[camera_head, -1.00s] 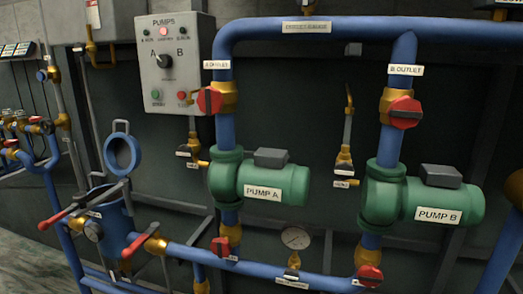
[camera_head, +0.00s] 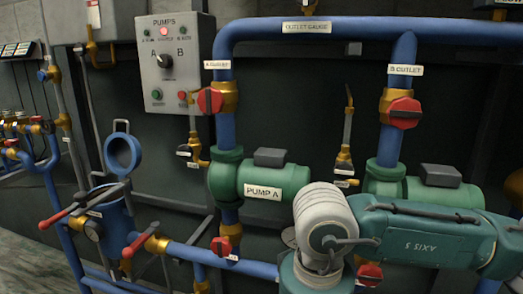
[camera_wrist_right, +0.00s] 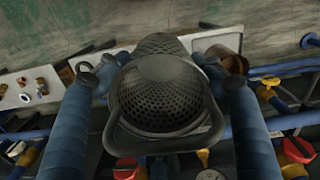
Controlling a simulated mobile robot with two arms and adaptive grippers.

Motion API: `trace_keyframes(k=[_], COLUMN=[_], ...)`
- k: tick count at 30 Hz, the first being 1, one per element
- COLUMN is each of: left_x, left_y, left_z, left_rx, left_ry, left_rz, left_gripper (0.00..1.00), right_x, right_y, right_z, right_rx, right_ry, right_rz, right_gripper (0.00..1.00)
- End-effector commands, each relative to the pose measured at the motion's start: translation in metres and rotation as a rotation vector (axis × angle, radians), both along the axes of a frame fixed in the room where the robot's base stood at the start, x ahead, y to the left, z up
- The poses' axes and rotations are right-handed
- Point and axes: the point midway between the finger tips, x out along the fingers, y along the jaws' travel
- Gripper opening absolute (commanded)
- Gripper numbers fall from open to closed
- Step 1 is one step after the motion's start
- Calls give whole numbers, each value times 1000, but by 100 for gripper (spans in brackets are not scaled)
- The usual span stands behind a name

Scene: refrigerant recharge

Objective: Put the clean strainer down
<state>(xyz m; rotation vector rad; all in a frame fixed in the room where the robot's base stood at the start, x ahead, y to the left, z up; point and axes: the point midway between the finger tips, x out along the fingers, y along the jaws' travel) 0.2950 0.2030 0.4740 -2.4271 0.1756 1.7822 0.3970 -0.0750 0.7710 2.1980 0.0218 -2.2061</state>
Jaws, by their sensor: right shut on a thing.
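The strainer (camera_wrist_right: 165,92), a dark perforated basket with a looped handle, fills the middle of the right wrist view. My right gripper (camera_wrist_right: 158,78) is shut on it, with a blue finger on each side. Its round perforated end faces the camera. In the head view my right arm comes in from the right across the front of pump B, but its gripper and the strainer do not show there. My left gripper is in neither current view.
A pale bench (camera_wrist_right: 38,88) with small brass parts lies left in the wrist view; a brown round container (camera_wrist_right: 228,58) stands beyond the right finger. The head view shows the blue strainer housing (camera_head: 117,215), its lid (camera_head: 123,152) open, pump A (camera_head: 262,185), blue pipes and red valve handles.

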Motion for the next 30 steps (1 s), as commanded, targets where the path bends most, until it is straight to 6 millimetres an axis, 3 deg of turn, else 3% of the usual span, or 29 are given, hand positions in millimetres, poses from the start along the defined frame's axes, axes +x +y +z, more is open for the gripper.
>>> trace_keyframes(k=[3, 7, 30], left_x=[-1, -3, -4], left_y=[0, 0, 0], left_z=[-1, -2, -2], left_rx=[1, 0, 1], left_ry=[3, 6, 9], left_rz=[0, 0, 0], left_gripper=[40, 40, 40], right_x=[4, 3, 4], right_y=[3, 5, 5], right_z=[22, 34, 38], right_rx=[2, 7, 8], right_ry=[-7, -5, -5], right_rz=[-17, -27, -31], right_gripper=[36, 36, 36])
